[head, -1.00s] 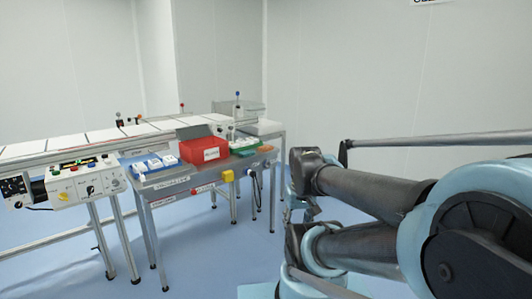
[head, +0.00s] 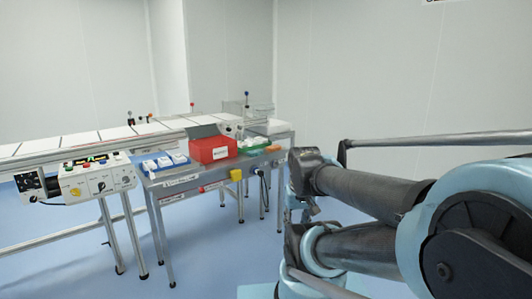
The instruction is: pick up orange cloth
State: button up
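A small flat orange thing (head: 272,149), likely the orange cloth, lies at the right end of the metal side table (head: 205,178). It is small and far off, so its folds cannot be made out. It lies just right of a green tray (head: 250,144). My folded arm fills the right of the head view, close to the camera, and its links stand well apart from the cloth. My gripper's fingers cannot be made out in this view.
A red box (head: 213,150) and a blue tray (head: 165,162) with white items share the table. A long conveyor (head: 70,147) runs behind, with a control panel (head: 88,180) at left. A yellow box (head: 236,174) hangs on the table front. Blue floor (head: 215,265) before the table is clear.

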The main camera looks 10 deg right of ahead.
aim_at(274, 148)
jog(key=u, duration=1.65)
jog(key=i, duration=1.75)
jog(key=z, duration=2.5)
jog(key=i, duration=0.65)
jog(key=z, duration=0.05)
